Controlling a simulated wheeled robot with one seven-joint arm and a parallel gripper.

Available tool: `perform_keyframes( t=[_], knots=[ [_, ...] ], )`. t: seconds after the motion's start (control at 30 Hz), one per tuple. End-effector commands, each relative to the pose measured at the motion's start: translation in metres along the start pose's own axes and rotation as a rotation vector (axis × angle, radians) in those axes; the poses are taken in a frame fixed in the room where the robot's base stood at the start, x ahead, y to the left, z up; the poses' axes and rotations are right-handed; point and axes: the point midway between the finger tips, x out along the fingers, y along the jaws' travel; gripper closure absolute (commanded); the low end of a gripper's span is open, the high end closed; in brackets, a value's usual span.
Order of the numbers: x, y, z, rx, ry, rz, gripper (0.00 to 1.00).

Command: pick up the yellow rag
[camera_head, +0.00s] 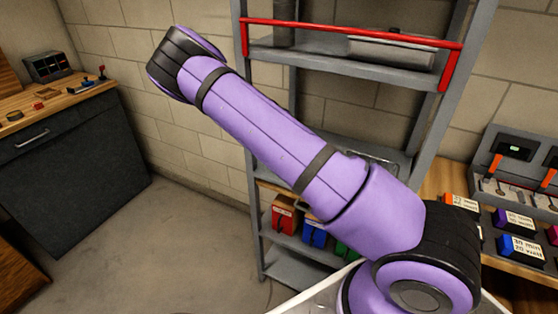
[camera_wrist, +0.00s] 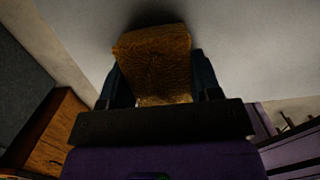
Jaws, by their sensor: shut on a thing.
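The yellow rag (camera_wrist: 155,55) shows in the wrist view as a dark yellow, rough-textured piece at the top middle. My gripper (camera_wrist: 160,85) is shut on it, with one dark finger on each side of the rag. The rag covers the space between the fingertips. A pale grey surface lies behind it, and I cannot tell whether the rag touches that surface. In the head view my purple arm crosses the middle of the picture. My gripper and the rag do not show there.
A grey metal shelf (camera_head: 283,52) with red rails stands behind my arm. Red, blue and green boxes sit low on it. A wooden bench (camera_head: 48,104) with a dark cabinet stands at left. Another bench with boxes and tools is at right. Floor (camera_head: 165,240) is clear at lower left.

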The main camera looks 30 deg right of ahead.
Motion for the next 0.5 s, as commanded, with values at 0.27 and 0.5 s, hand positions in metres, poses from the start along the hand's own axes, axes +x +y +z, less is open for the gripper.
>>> perform_keyframes(
  t=[0.27,0.5],
  knots=[
    [-0.006,0.000,0.001,-0.001,-0.002,-0.001,0.65],
    [-0.027,0.000,0.003,-0.001,-0.002,-0.001,0.65]
  ],
)
